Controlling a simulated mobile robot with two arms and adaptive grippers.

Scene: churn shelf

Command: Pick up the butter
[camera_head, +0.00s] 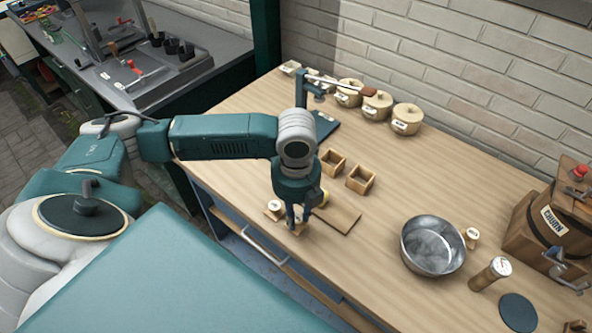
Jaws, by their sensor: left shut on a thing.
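My left gripper (298,222) points down over the near edge of the wooden table, left of a flat wooden board (340,217). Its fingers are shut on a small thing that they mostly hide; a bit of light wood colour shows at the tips. A yellow piece (324,198), which may be the butter, shows partly behind the gripper at the board's far left corner. I cannot tell whether it is touched by the gripper. My right gripper is not in view.
A small wooden block with a round white label (274,206) stands left of the gripper. Two open wooden boxes (360,180) stand behind. A metal bowl (432,246) and a churn (548,228) are at right. Lidded pots (377,105) line the wall. The table's middle is clear.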

